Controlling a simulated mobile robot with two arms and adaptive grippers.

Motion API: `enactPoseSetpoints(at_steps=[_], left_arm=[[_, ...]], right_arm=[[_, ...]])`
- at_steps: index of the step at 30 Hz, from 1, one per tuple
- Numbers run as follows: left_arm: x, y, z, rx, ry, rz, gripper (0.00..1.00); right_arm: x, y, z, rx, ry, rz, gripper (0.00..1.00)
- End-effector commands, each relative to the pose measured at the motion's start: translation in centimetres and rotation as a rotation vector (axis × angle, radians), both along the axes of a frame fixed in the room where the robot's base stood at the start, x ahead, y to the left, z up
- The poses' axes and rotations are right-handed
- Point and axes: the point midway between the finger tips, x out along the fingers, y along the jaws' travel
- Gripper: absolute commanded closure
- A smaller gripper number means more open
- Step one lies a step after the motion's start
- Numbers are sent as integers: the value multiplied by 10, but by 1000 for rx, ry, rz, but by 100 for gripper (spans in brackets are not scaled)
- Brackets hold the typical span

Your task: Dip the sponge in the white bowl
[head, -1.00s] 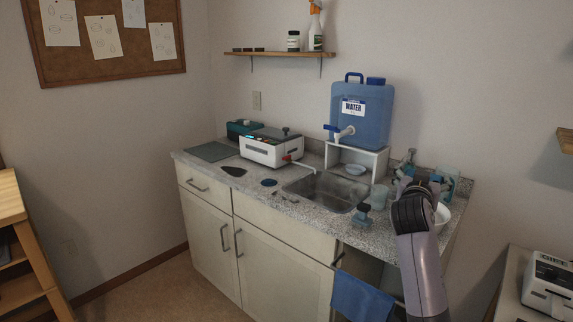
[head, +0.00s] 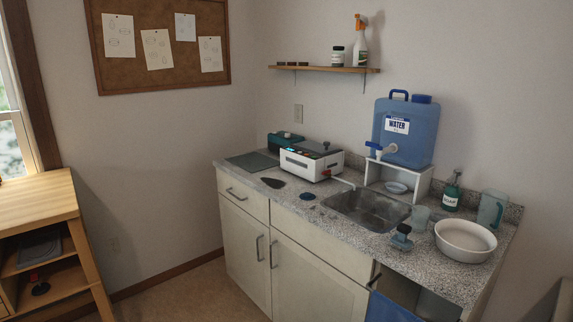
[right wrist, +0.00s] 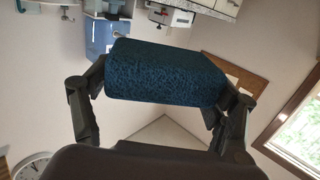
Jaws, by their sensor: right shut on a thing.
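The white bowl (head: 466,240) stands upright at the right end of the speckled counter in the head view. Its inside looks pale, and I cannot tell whether it holds liquid. My right gripper (right wrist: 162,90) is shut on a dark blue textured sponge (right wrist: 163,68) in the right wrist view, with one finger on each end of it. The right gripper and sponge are out of the head view, apart from the bowl. My left gripper is in neither view.
The sink (head: 368,209) lies left of the bowl. A small blue-grey item (head: 402,237), a cup (head: 420,217), a soap bottle (head: 451,194) and a clear pitcher (head: 491,210) stand around the bowl. A blue water jug (head: 405,133) sits on a white stand (head: 417,185).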

Motion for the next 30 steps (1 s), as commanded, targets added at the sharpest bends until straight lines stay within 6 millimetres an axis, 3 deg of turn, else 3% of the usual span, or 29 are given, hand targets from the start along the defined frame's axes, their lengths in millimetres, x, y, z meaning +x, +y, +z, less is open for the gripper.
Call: enactPoseSetpoints(at_steps=[7, 13, 17, 23, 30], left_arm=[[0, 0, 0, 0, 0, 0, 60], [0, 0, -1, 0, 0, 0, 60], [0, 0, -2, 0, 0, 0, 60], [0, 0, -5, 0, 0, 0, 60], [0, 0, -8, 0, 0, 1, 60]], right_arm=[[-13, 7, 1, -1, 0, 20, 36], [3, -1, 1, -3, -4, -3, 36], [39, -22, 2, -2, -7, -62, 36], [111, -76, 24, 0, -9, -213, 36], [182, -150, 78, 2, -4, -414, 36]])
